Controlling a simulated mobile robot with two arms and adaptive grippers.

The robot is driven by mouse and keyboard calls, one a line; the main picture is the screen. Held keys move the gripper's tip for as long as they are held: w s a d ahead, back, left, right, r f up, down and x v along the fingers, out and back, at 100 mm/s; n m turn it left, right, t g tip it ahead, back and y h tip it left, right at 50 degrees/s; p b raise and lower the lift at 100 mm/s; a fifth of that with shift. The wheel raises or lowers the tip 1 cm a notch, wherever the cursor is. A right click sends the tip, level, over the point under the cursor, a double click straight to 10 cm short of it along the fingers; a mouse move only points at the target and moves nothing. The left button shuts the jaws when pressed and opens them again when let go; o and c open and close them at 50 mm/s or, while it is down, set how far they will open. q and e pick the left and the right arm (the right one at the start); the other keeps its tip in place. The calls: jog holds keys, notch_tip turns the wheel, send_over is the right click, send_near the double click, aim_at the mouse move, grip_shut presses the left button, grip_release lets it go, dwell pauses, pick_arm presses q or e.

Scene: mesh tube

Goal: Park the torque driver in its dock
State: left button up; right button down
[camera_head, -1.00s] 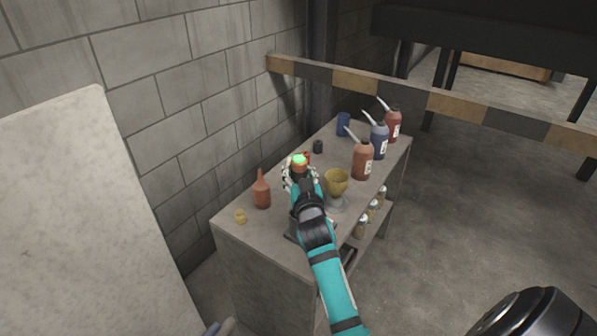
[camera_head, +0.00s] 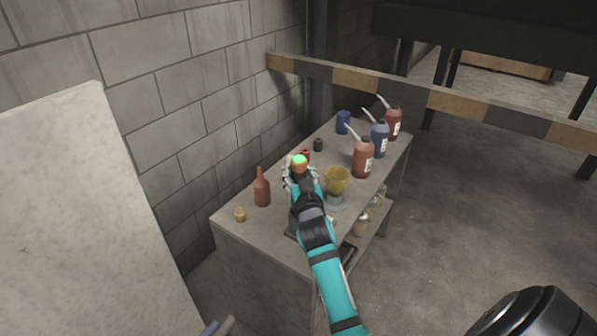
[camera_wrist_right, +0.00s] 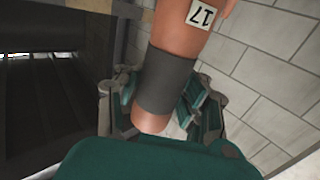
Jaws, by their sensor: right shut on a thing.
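The torque driver (camera_head: 299,163) looks like an orange cylinder with a glowing green top, held upright or nearly so above the bench. In the right wrist view it is an orange body with a dark grey band (camera_wrist_right: 165,80) and a label reading 17. My right gripper (camera_head: 301,180) is shut on it around the band. I cannot make out the dock for certain; a dark flat piece (camera_head: 294,237) shows partly behind my right arm on the bench. My left gripper is not in view.
On the bench (camera_head: 245,232) stand a brown bottle (camera_head: 262,188), a yellow goblet (camera_head: 337,181), a small yellow piece (camera_head: 240,214), a black cylinder (camera_head: 318,145), a blue cup (camera_head: 343,122) and several spouted bottles (camera_head: 363,160). A striped barrier (camera_head: 400,90) runs behind.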

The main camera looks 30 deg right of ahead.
aim_at(300, 167)
jog(key=shift+f+b, duration=2.35)
jog(key=shift+f, duration=0.75)
dwell(2.6)
jog(key=c, duration=0.7)
grip_release()
jog(key=shift+f, duration=0.15)
notch_tip(300, 167, up, 10)
jog(key=shift+r, duration=0.1)
